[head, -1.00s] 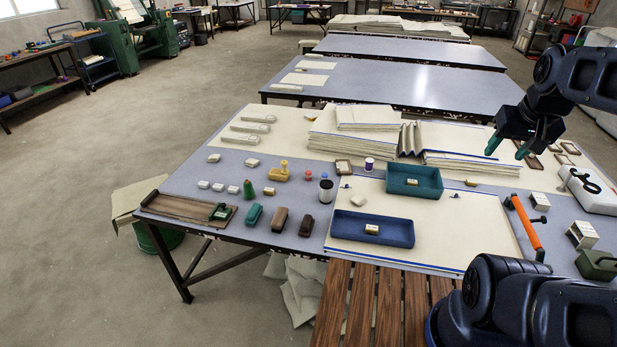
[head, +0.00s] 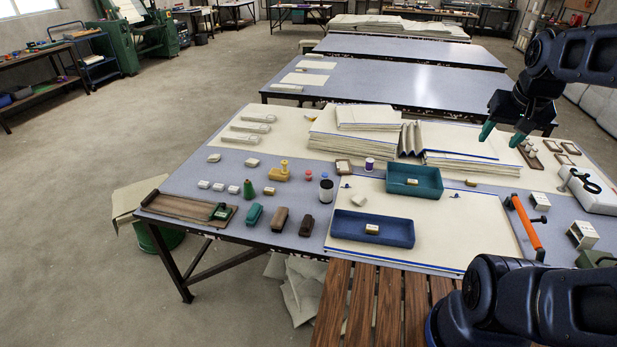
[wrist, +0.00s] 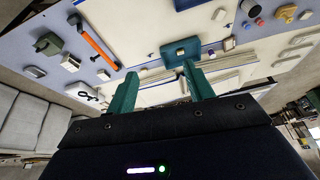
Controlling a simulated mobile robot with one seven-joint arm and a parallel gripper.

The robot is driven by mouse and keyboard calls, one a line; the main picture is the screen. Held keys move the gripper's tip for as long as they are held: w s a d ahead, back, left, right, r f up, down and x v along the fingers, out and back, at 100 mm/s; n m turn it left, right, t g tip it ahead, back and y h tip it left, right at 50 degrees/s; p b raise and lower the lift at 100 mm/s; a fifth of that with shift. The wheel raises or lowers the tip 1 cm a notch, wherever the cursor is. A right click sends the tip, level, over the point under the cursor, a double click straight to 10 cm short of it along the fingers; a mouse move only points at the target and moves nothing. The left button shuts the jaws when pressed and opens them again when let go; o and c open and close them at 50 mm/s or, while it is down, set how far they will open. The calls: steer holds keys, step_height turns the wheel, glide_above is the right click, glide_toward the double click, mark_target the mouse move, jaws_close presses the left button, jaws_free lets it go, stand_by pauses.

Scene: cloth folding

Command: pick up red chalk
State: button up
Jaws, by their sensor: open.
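A small red piece (head: 308,175) stands on the left half of the table, beside a small blue piece. It is too small to tell if it is the red chalk. A small reddish piece (wrist: 259,22) also shows near the top right of the wrist view. My gripper (head: 502,135) is open with nothing between its green fingers. It hovers above the table's right back part, well to the right of the red piece. In the wrist view my gripper (wrist: 159,70) shows its two fingers spread apart.
A teal tray (head: 437,172) and a blue tray (head: 345,238) lie on the pale cloth. Folded cloth stacks (head: 355,146) rise behind them. An orange-handled tool (head: 526,222) lies at right. Several small blocks and a black-and-white spool (head: 326,192) surround the red piece.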

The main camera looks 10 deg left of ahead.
steer(key=w+a+m+g, duration=0.1)
steer(key=w+a+m, duration=0.1)
steer(key=w+a, duration=0.45)
steer(key=w+a+f+m, duration=0.15)
steer(key=w+a, duration=0.25)
steer(key=w, duration=0.6)
steer(key=w+a+m+g, duration=0.1)
steer(key=w+a+m, duration=0.3)
steer(key=w, duration=0.5)
steer(key=m+g, duration=0.2)
steer(key=m, duration=0.6)
glide_above(308, 171)
step_height(308, 171, down, 36)
steer(key=shift+a+f, duration=0.25)
steer(key=shift+f, duration=0.15)
step_height(308, 171, down, 5)
steer(key=shift+r, duration=0.1)
steer(key=shift+s+d+f, duration=0.1)
steer(key=shift+d+f, duration=0.1)
steer(key=shift+f, duration=1.15)
steer(key=shift+s+d+f, duration=0.1)
steer(key=shift+d+f, duration=0.05)
steer(key=shift+f, duration=1.2)
steer(key=c, duration=1.1)
steer(key=shift+o, duration=0.2)
